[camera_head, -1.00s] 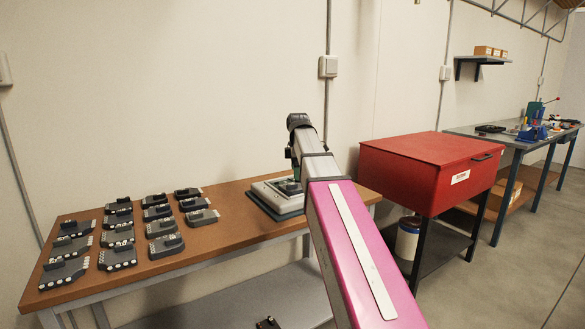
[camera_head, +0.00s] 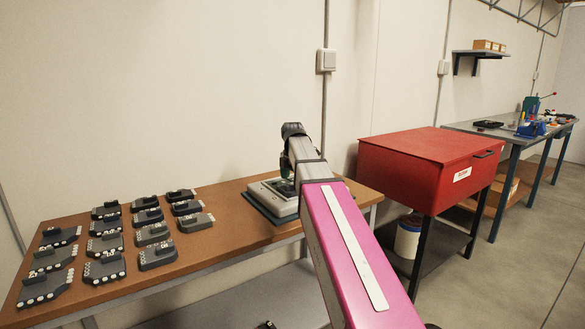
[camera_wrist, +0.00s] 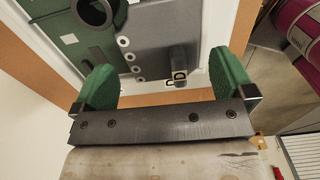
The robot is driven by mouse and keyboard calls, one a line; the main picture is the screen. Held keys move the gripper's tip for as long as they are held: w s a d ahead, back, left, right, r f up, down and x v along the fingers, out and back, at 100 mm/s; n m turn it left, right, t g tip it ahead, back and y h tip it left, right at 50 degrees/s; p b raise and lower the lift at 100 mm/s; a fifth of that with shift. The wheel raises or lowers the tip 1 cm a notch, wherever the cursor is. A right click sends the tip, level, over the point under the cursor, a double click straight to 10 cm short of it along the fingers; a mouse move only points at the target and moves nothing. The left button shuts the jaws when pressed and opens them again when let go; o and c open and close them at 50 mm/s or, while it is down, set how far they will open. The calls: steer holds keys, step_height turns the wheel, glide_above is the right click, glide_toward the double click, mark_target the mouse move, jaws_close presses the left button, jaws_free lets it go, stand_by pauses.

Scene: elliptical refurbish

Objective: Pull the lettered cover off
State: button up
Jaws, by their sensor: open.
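A grey cover (camera_wrist: 160,44) with white rings along one side lies on a green plate (camera_wrist: 72,45) in a pale-framed fixture. A small dark block on the cover bears a square letter mark (camera_wrist: 180,76), too small to read surely. My gripper (camera_wrist: 164,80) is open in the wrist view, its green fingers on either side of the block with gaps. Nothing shows between the fingers but the block and cover edge. In the head view the fixture (camera_head: 262,206) sits at the table's right end, partly hidden by my arm.
Several similar dark grey lettered pieces (camera_head: 104,244) stand in rows on the brown table (camera_head: 205,250), left of the fixture. A red cabinet (camera_head: 425,165) stands right of the table. A wall and conduit (camera_head: 325,110) rise behind.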

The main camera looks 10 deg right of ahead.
mark_target(292, 185)
steer(key=shift+f, duration=1.6)
steer(key=c, duration=1.3)
